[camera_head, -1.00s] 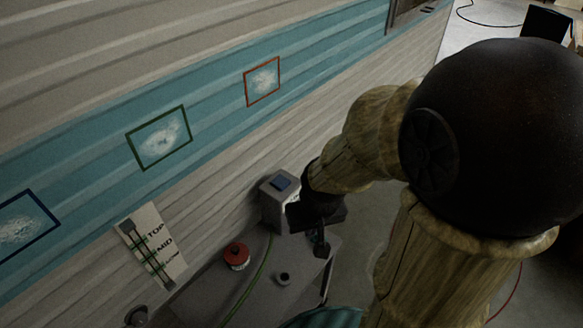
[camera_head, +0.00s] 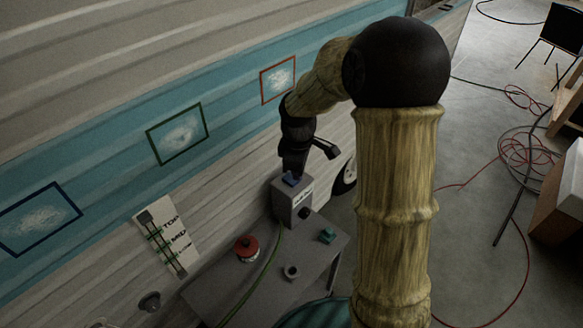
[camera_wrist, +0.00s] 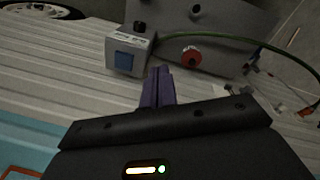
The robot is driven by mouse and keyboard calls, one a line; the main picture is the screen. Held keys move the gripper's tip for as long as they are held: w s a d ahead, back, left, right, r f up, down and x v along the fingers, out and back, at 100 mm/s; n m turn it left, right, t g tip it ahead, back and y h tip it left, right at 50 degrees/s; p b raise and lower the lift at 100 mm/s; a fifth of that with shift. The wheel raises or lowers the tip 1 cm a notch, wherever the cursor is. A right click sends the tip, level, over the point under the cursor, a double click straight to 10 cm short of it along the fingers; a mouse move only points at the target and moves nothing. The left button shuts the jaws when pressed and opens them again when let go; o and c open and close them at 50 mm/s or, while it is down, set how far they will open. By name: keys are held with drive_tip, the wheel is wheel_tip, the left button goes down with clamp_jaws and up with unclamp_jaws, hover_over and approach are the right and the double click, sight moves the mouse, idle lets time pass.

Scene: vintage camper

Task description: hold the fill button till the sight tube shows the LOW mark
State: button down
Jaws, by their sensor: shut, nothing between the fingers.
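The fill box (camera_head: 291,207) is a light grey block with a blue button (camera_head: 291,180) on top, standing by the camper wall. Both box (camera_wrist: 141,42) and button (camera_wrist: 124,60) show in the wrist view. My gripper (camera_head: 293,172) is over the box, pointing down close to the button. In the wrist view, my shut, empty fingers (camera_wrist: 158,75) appear just right of the button; contact cannot be told. The sight tube (camera_head: 161,243) is on a white card marked TOP, MID and a lower, hard-to-read mark. Its liquid level is too small to tell.
A grey table (camera_head: 225,292) bears the box, a red knob (camera_head: 247,248), a dark ring-shaped piece (camera_head: 291,272) and a small green piece (camera_head: 327,236). A green hose (camera_head: 266,270) runs across it. Red and black cables lie on the floor at right.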

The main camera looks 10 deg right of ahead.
sight(291, 177)
drive_tip(key=w+d+f+n+g+p, duration=0.1)
drive_tip(key=w+n+p, duration=0.1)
drive_tip(key=w+n, duration=1)
drive_tip(key=shift+w+d+f+p, duration=0.2)
drive_tip(key=shift+w+p, duration=0.15)
drive_tip(key=shift+w, duration=0.7)
drive_tip(key=shift+f, duration=0.1)
wheel_tip(291, 177, down, 14)
drive_tip(key=p, duration=0.4)
